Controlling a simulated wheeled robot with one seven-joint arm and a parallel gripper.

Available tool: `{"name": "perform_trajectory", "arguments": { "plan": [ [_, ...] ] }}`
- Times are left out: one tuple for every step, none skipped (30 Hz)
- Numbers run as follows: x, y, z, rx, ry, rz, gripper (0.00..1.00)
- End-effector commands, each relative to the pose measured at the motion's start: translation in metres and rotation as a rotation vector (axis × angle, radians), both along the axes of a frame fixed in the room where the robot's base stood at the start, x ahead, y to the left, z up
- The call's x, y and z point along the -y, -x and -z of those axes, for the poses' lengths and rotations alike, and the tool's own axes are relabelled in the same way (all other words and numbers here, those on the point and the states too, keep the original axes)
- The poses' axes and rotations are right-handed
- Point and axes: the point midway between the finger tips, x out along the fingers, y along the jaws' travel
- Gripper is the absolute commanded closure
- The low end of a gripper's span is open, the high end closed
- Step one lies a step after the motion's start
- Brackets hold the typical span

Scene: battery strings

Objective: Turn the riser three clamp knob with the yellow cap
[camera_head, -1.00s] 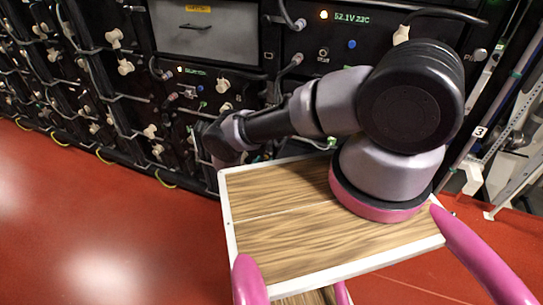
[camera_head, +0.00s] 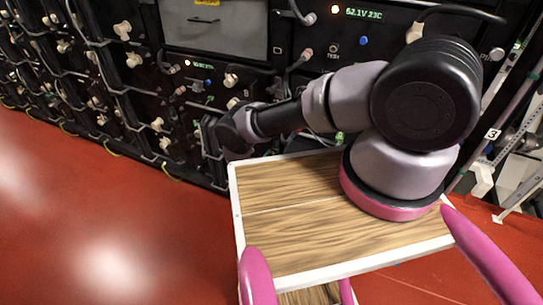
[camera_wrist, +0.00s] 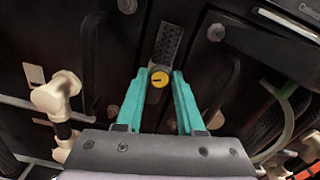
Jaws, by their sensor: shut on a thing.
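In the wrist view, a small round knob with a yellow cap (camera_wrist: 159,78) sits between the teal fingertips of my gripper (camera_wrist: 158,76). A dark mark crosses the cap. My gripper is shut on the knob, one finger on each side. In the head view the fingertips and the knob are hidden behind my arm, whose end reaches the lower part of the rack. No riser number can be read beside the knob.
The black battery rack (camera_head: 290,90) carries cables and several pale connectors, one (camera_wrist: 55,95) left of my gripper. A grey panel (camera_head: 213,28) and a lit display (camera_head: 371,13) are above. Red floor (camera_head: 90,200) lies open at left.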

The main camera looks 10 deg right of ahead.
Motion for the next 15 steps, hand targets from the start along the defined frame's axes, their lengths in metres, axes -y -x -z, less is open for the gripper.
{"name": "perform_trajectory", "arguments": {
  "plan": [
    [-0.0002, 0.0003, 0.0001, 0.008, -0.011, 0.0, 1.0],
    [-0.0002, 0.0003, 0.0001, 0.015, -0.021, 0.0, 1.0],
    [-0.0001, 0.0003, 0.0001, 0.026, -0.036, 0.0, 1.0],
    [-0.0001, 0.0003, 0.0002, 0.035, -0.049, 0.0, 1.0],
    [0.0, 0.0005, 0.0002, 0.046, -0.063, 0.0, 1.0],
    [0.0, 0.0005, 0.0003, 0.061, -0.084, 0.0, 1.0],
    [-0.0001, 0.0006, 0.0003, 0.073, -0.101, 0.0, 1.0],
    [-0.0001, 0.0006, 0.0003, 0.086, -0.119, 0.0, 1.0],
    [0.0, 0.0006, 0.0002, 0.106, -0.146, 0.0, 1.0],
    [-0.0001, 0.0007, 0.0002, 0.121, -0.167, 0.0, 1.0],
    [-0.0001, 0.0007, 0.0002, 0.137, -0.189, 0.0, 1.0],
    [-0.0001, 0.0007, 0.0003, 0.158, -0.218, 0.0, 1.0],
    [0.0, 0.0008, 0.0003, 0.175, -0.241, 0.0, 1.0],
    [0.0, 0.0008, 0.0003, 0.192, -0.265, 0.0, 1.0],
    [0.0, 0.0009, 0.0004, 0.215, -0.295, 0.0, 1.0]
  ]
}}
